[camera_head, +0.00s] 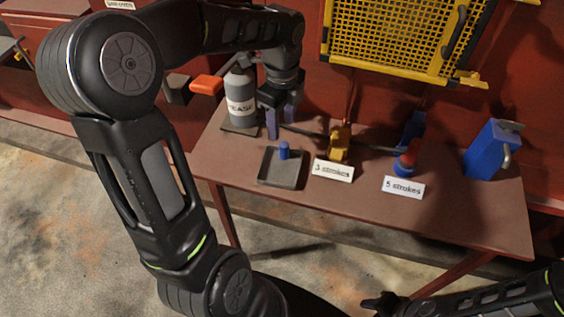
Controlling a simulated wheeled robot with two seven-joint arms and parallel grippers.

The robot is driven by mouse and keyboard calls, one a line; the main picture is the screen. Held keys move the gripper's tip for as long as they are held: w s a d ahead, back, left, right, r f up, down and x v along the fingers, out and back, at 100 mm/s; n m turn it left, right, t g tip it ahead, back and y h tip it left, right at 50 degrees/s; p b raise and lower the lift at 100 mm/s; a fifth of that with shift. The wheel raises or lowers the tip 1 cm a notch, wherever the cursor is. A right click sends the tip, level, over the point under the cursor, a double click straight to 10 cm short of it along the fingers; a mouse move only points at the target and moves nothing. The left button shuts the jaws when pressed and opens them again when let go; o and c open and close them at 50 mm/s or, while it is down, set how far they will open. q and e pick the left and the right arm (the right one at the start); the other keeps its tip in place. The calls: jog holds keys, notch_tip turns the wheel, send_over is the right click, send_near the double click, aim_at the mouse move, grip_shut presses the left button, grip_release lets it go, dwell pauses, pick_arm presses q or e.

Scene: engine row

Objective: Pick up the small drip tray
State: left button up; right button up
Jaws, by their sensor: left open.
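The small drip tray (272,178) is a dark, shallow square tray with a low rim. It lies on the red-brown table, towards its left front edge. A short blue upright peg (284,150) stands at its back part. My left gripper (281,121) is open, with its two purple fingers pointing down. It is behind and above the tray in the picture, apart from it, with nothing between the fingers.
A grey grease can (241,98) stands just left of my left gripper. An orange-ended thing (207,84) is further left. A yellow part (339,144), a red knob (405,163), two stroke labels and a blue can (490,150) stand to the right. The table's front right is clear.

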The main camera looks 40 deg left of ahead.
aim_at(283, 143)
pick_arm(q)
jog(key=shift+f, duration=1.25)
jog(key=shift+f, duration=0.1)
jog(key=f, duration=0.5)
jog(key=shift+d+p, duration=0.2)
jog(key=shift+p, duration=0.2)
jog(key=shift+c, duration=0.5)
grip_shut()
